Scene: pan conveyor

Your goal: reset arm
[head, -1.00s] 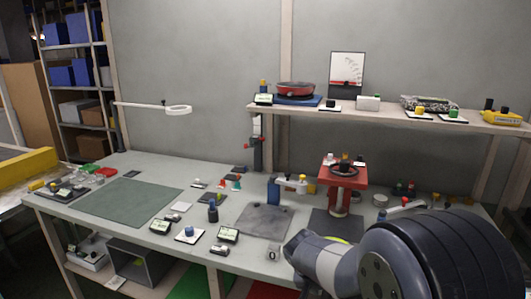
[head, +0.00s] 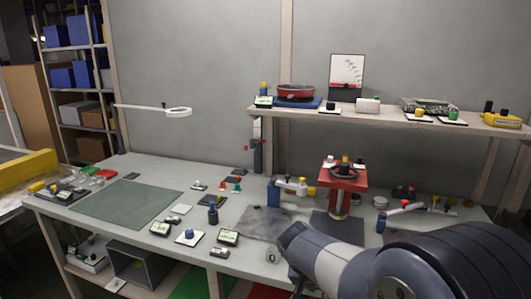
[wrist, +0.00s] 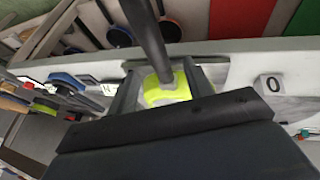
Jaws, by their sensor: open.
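My gripper (wrist: 163,88) is open in the wrist view, its dark fingers spread above the front edge of the workbench. A yellow-green piece with a dark bar shows between the fingers; I cannot tell whether it is part of my arm or a separate thing. In the head view my grey arm fills the lower right and hides the gripper. The workbench (head: 150,170) spreads to the left of the arm.
A tag marked 0 (head: 271,256) sits on the bench front; it also shows in the wrist view (wrist: 270,85). A red stand (head: 343,180) rises behind my arm. A red pan (head: 296,91) sits on the upper shelf. A green mat (head: 125,203) lies bare at left.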

